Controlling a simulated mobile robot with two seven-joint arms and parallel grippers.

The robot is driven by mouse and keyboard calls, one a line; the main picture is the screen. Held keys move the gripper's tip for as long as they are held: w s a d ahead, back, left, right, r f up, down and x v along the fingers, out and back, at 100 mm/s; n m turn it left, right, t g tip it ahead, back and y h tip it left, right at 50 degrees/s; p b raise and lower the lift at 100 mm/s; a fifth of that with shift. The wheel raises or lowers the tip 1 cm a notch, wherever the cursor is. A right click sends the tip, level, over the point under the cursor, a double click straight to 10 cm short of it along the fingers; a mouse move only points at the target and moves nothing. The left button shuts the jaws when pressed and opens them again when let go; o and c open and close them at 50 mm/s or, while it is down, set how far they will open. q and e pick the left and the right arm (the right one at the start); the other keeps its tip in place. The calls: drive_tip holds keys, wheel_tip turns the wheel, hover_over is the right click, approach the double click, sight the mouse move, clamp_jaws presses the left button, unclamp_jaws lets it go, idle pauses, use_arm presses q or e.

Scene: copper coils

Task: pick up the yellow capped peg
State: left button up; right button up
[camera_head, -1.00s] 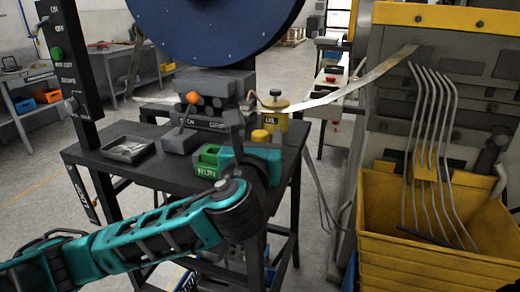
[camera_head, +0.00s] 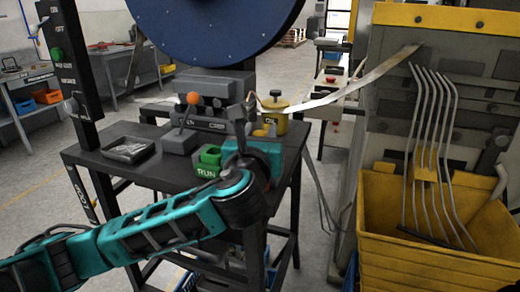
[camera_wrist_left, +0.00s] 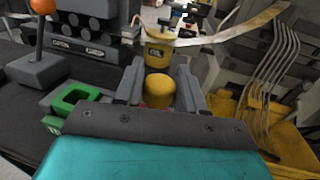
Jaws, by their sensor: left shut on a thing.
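The yellow capped peg (camera_wrist_left: 158,92) shows as a short yellow cylinder between the two grey fingers of my left gripper (camera_wrist_left: 159,78) in the left wrist view. The gripper is shut on it. In the head view my left gripper (camera_head: 247,112) is over the right part of the dark table, its teal wrist partly in front of the table. The peg (camera_head: 262,132) is mostly hidden there by the gripper. The peg's lower end is hidden. My right gripper is in neither view.
A yellow oil can (camera_head: 276,122) stands just behind the gripper. A metal strip (camera_head: 335,95) runs right, towards the machine above yellow bins (camera_head: 420,262).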

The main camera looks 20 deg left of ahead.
use_arm(q)
wheel_tip(320, 180, up, 20)
drive_tip(key=p, duration=0.5)
idle(0.4)
